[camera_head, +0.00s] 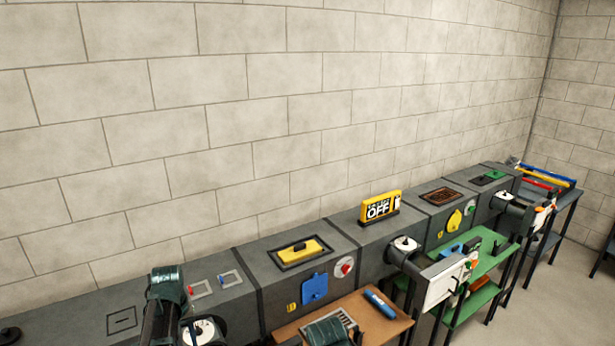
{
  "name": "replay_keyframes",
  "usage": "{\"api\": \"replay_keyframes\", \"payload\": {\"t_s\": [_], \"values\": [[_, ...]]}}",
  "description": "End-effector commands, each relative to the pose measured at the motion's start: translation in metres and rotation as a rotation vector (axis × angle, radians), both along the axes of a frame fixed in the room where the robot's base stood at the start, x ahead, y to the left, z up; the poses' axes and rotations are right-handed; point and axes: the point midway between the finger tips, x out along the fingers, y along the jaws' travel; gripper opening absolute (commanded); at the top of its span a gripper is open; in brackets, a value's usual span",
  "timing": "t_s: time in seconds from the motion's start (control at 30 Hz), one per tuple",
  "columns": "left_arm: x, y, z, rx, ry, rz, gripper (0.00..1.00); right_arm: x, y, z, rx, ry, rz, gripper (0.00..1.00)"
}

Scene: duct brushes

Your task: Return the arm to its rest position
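A dark teal and black arm link of mine (165,290) rises at the lower left, in front of the grey duct. A second dark teal link of mine (328,332) shows at the bottom middle, over the brown table (382,333). No gripper fingers show in this view, so whether either gripper is open or holds anything is hidden below the frame.
A grey duct (228,264) runs along the block wall. It bears a yellow-handled hatch (300,250), a blue plate (314,289) and a yellow OFF sign (380,206). A blue cylinder (380,304) lies on the brown table. A green shelf (482,265) stands right.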

Motion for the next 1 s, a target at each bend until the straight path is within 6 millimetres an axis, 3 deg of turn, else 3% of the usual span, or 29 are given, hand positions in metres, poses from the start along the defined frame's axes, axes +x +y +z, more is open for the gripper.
{"api": "replay_keyframes", "payload": {"t_s": [0.27,0.43,0.7,0.8,1.0], "values": [[-0.016,-0.059,-0.024,0.012,0.012,-0.134,0.45,0.000,0.000,-0.024,0.000,0.000,0.002,0.00],[-0.035,-0.111,-0.044,0.023,0.024,-0.265,0.45,0.000,0.000,-0.045,-0.001,0.000,0.004,0.00],[-0.104,-0.218,-0.093,0.056,0.049,-0.595,0.45,0.000,0.000,-0.094,-0.001,-0.001,0.009,0.00],[-0.126,-0.244,-0.105,0.068,0.055,-0.693,0.45,0.000,0.000,-0.106,-0.001,-0.001,0.010,0.00],[-0.150,-0.267,-0.114,0.082,0.063,-0.795,0.45,0.000,0.000,-0.116,-0.002,-0.001,0.012,0.00]]}}
